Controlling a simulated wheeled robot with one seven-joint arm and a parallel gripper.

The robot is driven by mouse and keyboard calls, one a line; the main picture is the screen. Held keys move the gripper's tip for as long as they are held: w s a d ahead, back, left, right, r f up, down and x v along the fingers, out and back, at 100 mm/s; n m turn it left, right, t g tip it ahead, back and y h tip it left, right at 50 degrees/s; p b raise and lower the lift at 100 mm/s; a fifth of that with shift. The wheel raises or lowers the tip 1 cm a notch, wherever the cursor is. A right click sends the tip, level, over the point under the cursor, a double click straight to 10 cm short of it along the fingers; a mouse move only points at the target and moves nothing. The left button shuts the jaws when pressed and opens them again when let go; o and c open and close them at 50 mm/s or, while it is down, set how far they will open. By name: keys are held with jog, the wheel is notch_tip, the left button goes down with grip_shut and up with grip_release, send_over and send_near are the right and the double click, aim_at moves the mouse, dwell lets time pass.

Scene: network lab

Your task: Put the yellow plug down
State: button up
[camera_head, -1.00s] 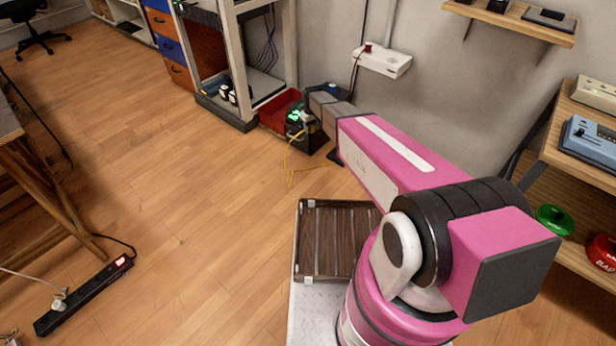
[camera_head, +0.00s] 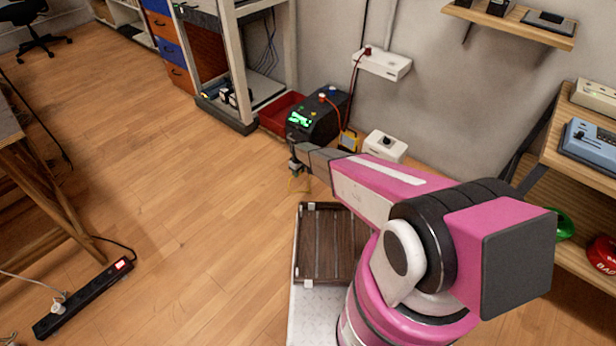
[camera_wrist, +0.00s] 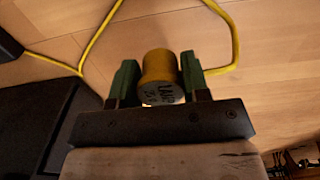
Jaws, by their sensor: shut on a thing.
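The yellow plug (camera_wrist: 160,77) is a short cylinder with dark writing on its end face. In the wrist view it sits between the two green fingers of my gripper (camera_wrist: 160,82), which is shut on it. A yellow cable (camera_wrist: 95,45) runs across the wooden floor in that view, looping on both sides of the plug. In the head view my gripper (camera_head: 297,170) is above the floor in front of the black device; the plug itself is not clearly visible there. A bit of yellow cable (camera_head: 301,185) shows just below the gripper.
The black device (camera_head: 318,115) with a green display stands by the wall, near a red bin (camera_head: 281,114) and a white box (camera_head: 385,146). A brown slatted tray (camera_head: 330,240) lies in front. The floor (camera_head: 200,200) to the left is clear up to a black power strip (camera_head: 85,298).

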send_over(308, 178)
notch_tip(308, 178, down, 4)
jog(key=shift+f, duration=2.15)
jog(key=shift+f, duration=0.15)
jog(key=o, duration=1.2)
